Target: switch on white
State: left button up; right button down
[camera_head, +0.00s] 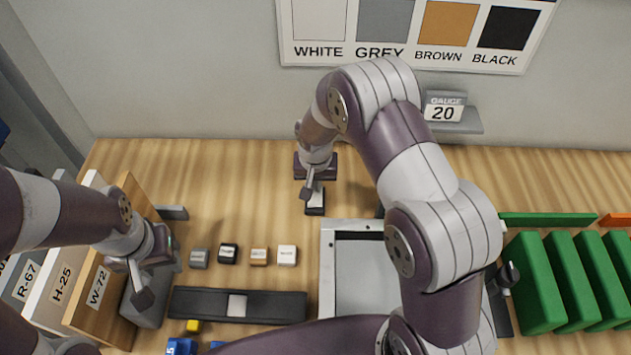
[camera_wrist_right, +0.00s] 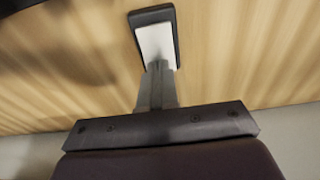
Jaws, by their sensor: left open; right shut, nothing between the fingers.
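A small switch with a white face in a black frame (camera_head: 316,201) sits on the wooden table near the back wall. It also shows in the right wrist view (camera_wrist_right: 155,42). My right gripper (camera_head: 309,188) is shut and empty, pointing down at the switch. In the right wrist view its fingertips (camera_wrist_right: 158,68) overlap the near end of the white face; I cannot tell whether they touch it. A small white block (camera_head: 287,255) stands at the right end of a row of small blocks. My left gripper (camera_head: 135,281) is open at the left, beside the upright boards.
A wall chart (camera_head: 408,57) shows white, grey, brown and black. A black rail (camera_head: 200,304) lies in front of the blocks. A grey tray (camera_head: 327,270) is partly behind my right arm. Green pieces (camera_head: 541,285) stand at right; upright boards (camera_head: 105,285) at left.

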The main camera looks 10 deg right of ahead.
jog(key=shift+w+f+g, duration=0.1)
jog(key=shift+f+g, duration=0.1)
jog(key=shift+g, duration=0.1)
jog(key=shift+r+p, duration=0.1)
jog(key=shift+p, duration=0.2)
jog(key=shift+s+a+r+p, duration=0.1)
jog(key=shift+s+p, duration=0.05)
jog(key=shift+s, duration=0.25)
jog(key=shift+s+a+r+p, duration=0.1)
jog(key=shift+s+p, duration=0.05)
jog(key=shift+s, duration=0.2)
